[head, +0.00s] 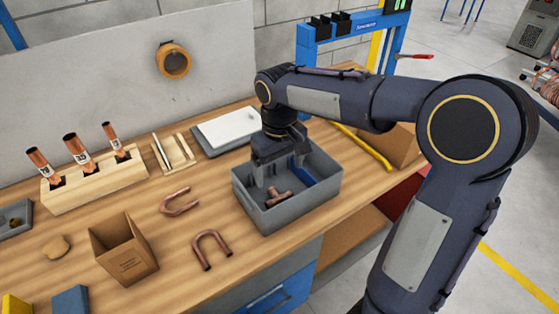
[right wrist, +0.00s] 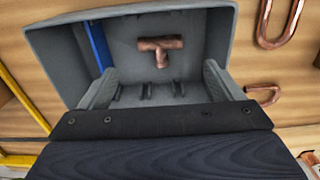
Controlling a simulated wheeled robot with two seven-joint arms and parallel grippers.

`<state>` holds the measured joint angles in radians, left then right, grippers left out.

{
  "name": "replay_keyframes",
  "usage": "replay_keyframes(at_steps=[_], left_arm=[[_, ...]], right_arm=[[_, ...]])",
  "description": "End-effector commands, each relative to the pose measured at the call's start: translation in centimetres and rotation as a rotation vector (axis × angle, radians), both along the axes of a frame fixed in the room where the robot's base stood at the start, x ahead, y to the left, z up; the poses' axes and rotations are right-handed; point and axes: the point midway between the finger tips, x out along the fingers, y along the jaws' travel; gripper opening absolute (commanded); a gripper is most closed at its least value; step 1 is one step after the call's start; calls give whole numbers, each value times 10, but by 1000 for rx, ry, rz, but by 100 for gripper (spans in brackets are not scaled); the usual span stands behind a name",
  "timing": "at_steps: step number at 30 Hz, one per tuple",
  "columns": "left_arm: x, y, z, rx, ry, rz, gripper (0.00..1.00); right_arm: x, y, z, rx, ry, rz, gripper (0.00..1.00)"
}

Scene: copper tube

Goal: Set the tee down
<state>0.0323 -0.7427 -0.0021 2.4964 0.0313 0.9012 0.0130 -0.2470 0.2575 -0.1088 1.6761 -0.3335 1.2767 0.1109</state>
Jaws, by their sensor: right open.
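The copper tee (head: 279,196) lies in the grey bin (head: 297,217) on the workbench. In the right wrist view the tee (right wrist: 160,50) rests on the bin's floor, with clear space between it and the fingers. My right gripper (head: 270,178) reaches down into the bin from above, close to the tee. In the right wrist view its two fingers (right wrist: 158,88) are spread wide apart with nothing between them. My left gripper is not in view.
A blue strip (head: 318,167) lies in the bin. Two copper U-bends (head: 211,250) (head: 180,201) lie to its left. A cardboard box (head: 124,250) and a wooden block with copper tubes (head: 95,182) stand farther left. A yellow bar (head: 362,147) lies behind the bin.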

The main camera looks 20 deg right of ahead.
Motion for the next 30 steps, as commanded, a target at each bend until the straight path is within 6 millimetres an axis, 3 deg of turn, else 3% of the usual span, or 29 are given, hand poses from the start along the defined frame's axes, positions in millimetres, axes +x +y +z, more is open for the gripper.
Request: replay_keyframes(at_steps=[5,8,14,18,21,24,30], left_arm=[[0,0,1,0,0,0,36],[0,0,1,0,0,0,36],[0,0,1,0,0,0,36],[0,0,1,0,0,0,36],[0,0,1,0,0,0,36],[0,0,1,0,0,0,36],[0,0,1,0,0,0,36]], right_arm=[[-2,0,17,5,-4,-1,86],[-15,-5,23,36,-25,-17,86],[-88,-14,30,197,-155,-98,86],[-142,-7,22,302,-278,-171,86],[-170,1,11,352,-354,-219,86],[-188,8,1,381,-407,-252,86],[-199,14,-8,401,-449,-280,86]])
